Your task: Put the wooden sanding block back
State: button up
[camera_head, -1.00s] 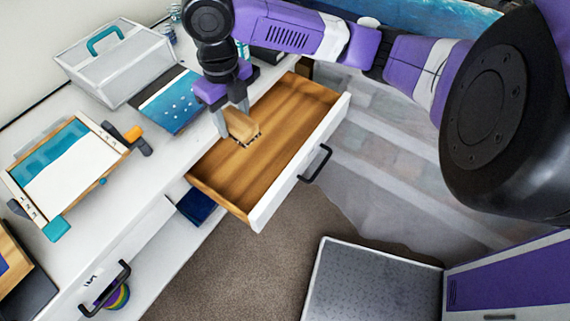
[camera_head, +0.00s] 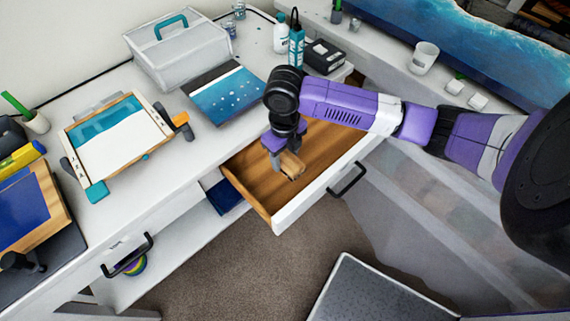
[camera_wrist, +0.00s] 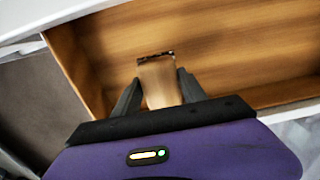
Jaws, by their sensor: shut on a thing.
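The wooden sanding block (camera_head: 291,165) is a small tan block with a dark edge. My gripper (camera_head: 284,158) is shut on it, over the open wooden drawer (camera_head: 255,179). In the wrist view the block (camera_wrist: 159,84) is between the two dark fingers of my gripper (camera_wrist: 157,90), with the drawer's wooden floor (camera_wrist: 225,50) behind it. The drawer is pulled out from under the white worktop. I cannot tell whether the block touches the drawer floor. The part of the drawer behind my arm is hidden.
The drawer's white front (camera_head: 300,203) has a black handle (camera_head: 348,178). On the worktop are a grey toolbox (camera_head: 175,52), a blue panel (camera_head: 225,92) and a framed blue-and-white piece (camera_head: 125,145). A dark grey platform (camera_head: 375,295) stands on the floor in front.

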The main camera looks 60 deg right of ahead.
aim_at(285, 166)
jog(key=shift+f, duration=2.55)
jog(key=shift+f, duration=0.15)
jog(key=o, duration=1.3)
